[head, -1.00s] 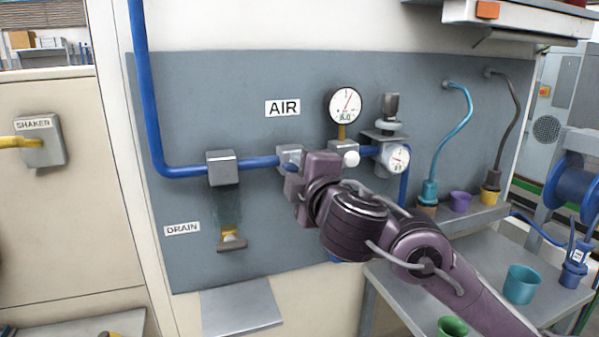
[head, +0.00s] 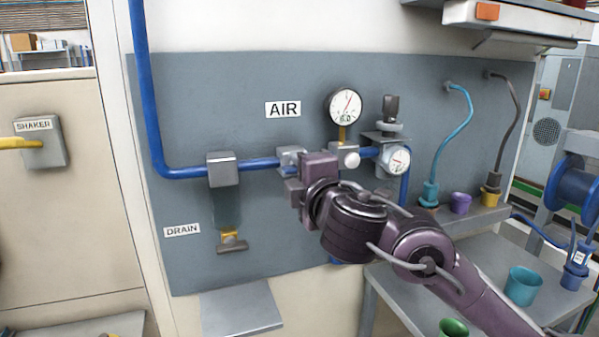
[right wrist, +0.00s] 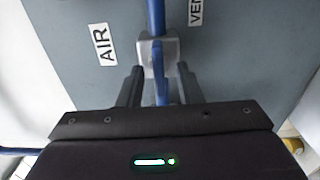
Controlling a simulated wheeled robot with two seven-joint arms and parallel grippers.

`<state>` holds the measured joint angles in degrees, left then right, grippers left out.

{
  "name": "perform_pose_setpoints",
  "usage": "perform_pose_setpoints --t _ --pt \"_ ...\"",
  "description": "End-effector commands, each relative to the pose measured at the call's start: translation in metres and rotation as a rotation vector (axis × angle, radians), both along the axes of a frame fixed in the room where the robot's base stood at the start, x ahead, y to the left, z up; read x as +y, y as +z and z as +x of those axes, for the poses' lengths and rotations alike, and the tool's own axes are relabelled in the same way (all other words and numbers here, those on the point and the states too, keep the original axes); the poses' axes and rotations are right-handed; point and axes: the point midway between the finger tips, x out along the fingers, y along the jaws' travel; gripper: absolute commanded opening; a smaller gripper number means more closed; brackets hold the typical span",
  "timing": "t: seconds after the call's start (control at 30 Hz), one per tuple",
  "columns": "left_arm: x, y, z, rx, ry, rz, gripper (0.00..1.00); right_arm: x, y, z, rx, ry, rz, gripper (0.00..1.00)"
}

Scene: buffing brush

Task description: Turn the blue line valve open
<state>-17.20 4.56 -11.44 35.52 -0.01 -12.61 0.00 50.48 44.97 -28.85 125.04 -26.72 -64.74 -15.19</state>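The blue line valve (head: 290,157) is a grey body on the blue pipe, below and right of the AIR sign. Its body (right wrist: 157,48) also shows in the right wrist view. My right gripper (right wrist: 158,88) is at the valve with two dark fingers apart, one on each side of a blue bar. Gaps show between the fingers and the bar. Whether this bar is the lever, the pipe or both in line I cannot tell. In the head view my right gripper (head: 292,190) covers the valve's lower part and handle. My left gripper is not in view.
A pressure gauge (head: 345,106) and a regulator with a second gauge (head: 397,159) stand just right of the valve. A grey block (head: 222,170) sits on the pipe to the left, above a yellow drain fitting (head: 230,236). A shelf with cups is at right.

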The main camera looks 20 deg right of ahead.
Motion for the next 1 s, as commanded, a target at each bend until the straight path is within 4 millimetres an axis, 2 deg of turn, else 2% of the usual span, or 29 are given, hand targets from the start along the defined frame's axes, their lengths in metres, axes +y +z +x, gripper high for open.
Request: perform_pose_setpoints --t 0.27,0.37,0.7,0.83,1.0 --pt "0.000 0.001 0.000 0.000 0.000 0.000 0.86 0.000 0.000 -0.002 0.000 0.001 0.001 0.32" --pt "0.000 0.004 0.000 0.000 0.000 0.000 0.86 0.000 0.001 -0.012 0.000 0.002 0.003 0.32" --pt "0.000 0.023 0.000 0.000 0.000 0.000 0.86 -0.002 0.001 -0.064 0.002 0.002 0.002 0.32" --pt "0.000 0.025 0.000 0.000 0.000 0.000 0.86 -0.002 0.001 -0.075 0.001 0.000 0.000 0.32" --pt "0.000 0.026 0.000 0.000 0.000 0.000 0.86 -0.003 0.000 -0.078 0.001 -0.001 0.001 0.32"
